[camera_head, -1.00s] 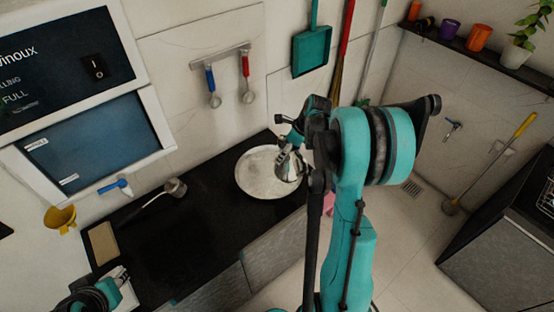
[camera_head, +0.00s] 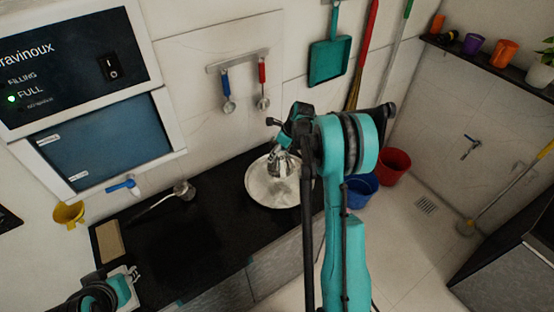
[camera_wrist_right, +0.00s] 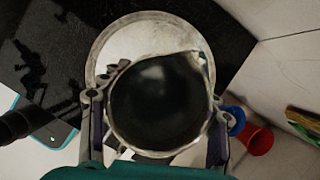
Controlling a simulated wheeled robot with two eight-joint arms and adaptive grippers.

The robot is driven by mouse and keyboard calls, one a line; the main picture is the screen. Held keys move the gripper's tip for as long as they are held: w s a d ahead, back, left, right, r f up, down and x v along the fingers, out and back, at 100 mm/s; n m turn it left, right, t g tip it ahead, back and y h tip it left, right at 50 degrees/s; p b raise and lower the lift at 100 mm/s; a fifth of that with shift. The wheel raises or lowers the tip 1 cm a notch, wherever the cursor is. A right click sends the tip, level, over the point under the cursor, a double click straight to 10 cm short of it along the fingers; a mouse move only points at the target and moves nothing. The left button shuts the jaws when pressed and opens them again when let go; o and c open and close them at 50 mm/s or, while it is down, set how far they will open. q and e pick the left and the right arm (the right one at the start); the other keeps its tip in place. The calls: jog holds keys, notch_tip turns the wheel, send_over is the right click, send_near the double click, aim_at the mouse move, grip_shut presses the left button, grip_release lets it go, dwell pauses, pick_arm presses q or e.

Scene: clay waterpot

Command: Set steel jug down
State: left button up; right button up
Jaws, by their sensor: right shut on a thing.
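The steel jug (camera_head: 281,163) is a shiny metal vessel over the round metal tray (camera_head: 262,196) on the black counter. In the right wrist view its dark round mouth (camera_wrist_right: 158,105) fills the middle, with the pale tray rim (camera_wrist_right: 98,50) around and behind it. My right gripper (camera_wrist_right: 156,118) is shut on the jug, one finger at each side. I cannot tell whether the jug's base touches the tray. My left gripper (camera_head: 122,284) is at the lower left by the counter's near end, partly cut off; its jaws are unclear.
A ladle (camera_head: 184,190) and a tan block (camera_head: 109,239) lie on the black counter (camera_head: 185,245), left of the tray. A yellow funnel (camera_head: 68,213) and blue tap (camera_head: 123,185) are on the left. A blue bucket (camera_head: 361,190) and red bucket (camera_head: 394,165) stand on the floor behind my right arm.

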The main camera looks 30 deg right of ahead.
jog(key=shift+f+b, duration=0.35)
jog(key=shift+f, duration=1.7)
jog(key=o, duration=1.9)
jog(key=shift+f, duration=0.15)
